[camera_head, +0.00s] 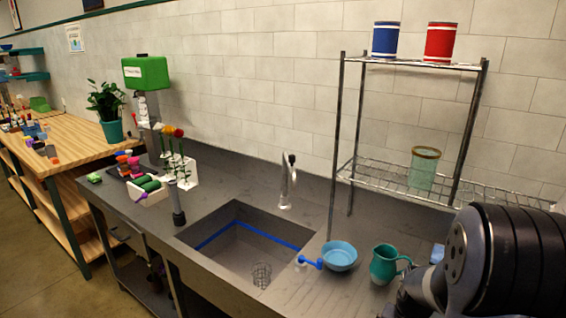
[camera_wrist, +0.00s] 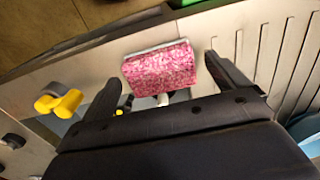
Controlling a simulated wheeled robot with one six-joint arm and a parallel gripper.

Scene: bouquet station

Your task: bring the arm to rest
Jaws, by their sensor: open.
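My arm (camera_head: 505,262) fills the lower right corner of the head view, near the right end of the dark counter (camera_head: 238,178). Its gripper end is out of that view. In the wrist view my gripper (camera_wrist: 161,69) is open, with its two dark fingers spread apart. A pink speckled block-like thing (camera_wrist: 160,70) shows beyond and between the fingers. Neither finger visibly touches it, and its distance is hard to tell. Nothing is seen gripped.
A teal pitcher (camera_head: 385,264) and a blue bowl (camera_head: 340,256) stand close to my arm. A wire rack (camera_head: 395,172) rises behind, holding a glass jar (camera_head: 423,168). The sink (camera_head: 240,240) lies left. A yellow-knobbed thing (camera_wrist: 60,102) shows in the wrist view.

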